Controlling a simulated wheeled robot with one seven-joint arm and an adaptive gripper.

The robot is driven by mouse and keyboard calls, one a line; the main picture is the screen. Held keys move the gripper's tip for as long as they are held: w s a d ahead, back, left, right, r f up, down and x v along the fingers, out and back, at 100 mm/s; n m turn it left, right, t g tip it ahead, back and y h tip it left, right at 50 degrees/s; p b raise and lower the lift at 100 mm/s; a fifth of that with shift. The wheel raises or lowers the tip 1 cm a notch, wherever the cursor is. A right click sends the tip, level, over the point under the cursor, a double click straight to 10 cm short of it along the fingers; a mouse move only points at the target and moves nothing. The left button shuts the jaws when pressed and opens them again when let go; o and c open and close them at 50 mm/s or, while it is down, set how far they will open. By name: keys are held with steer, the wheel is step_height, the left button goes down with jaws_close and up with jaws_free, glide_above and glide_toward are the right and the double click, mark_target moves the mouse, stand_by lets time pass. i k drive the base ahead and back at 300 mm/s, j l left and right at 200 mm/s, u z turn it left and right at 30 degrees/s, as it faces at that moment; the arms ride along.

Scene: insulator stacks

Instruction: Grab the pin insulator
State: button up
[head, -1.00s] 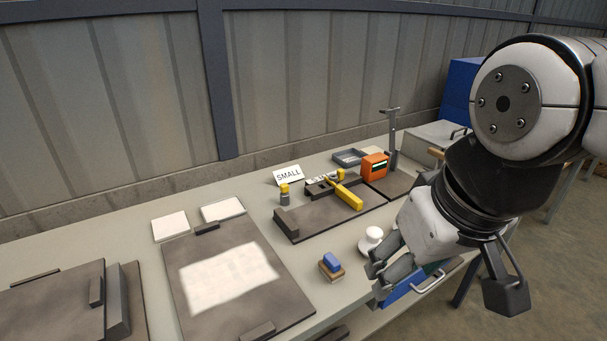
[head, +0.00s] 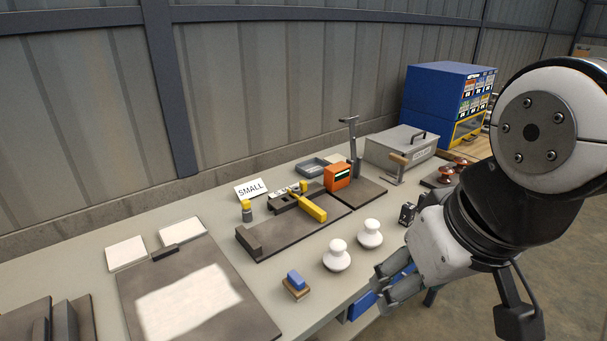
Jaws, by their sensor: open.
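Two white, knob-shaped insulators stand upright on the bench, the nearer one (head: 337,256) in front and left of the other (head: 370,234). Two reddish-brown insulators (head: 445,173) sit on a dark plate farther right, partly behind my arm. I cannot tell from their shape which is the pin insulator. My gripper (head: 382,284) is open and empty at the bench's front edge, right of and slightly below the nearer white insulator in the picture. Its fingers point left, and a gap shows between them and both white insulators.
A blue-topped brush (head: 296,284) lies left of the white insulators. A dark fixture (head: 290,232) with a yellow-handled tool (head: 307,207) and an orange box (head: 337,177) are behind. A grey case (head: 398,150) and blue cabinet (head: 435,100) stand at back right. A blue drawer (head: 362,304) is below the edge.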

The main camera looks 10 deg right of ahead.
mark_target(369, 237)
steer(key=z, duration=0.3)
steer(key=i+l+u, duration=0.2)
steer(key=l, duration=0.15)
steer(key=l+u, duration=0.15)
steer(key=l, duration=0.25)
steer(key=i+l+u, duration=0.2)
steer(key=l, duration=0.2)
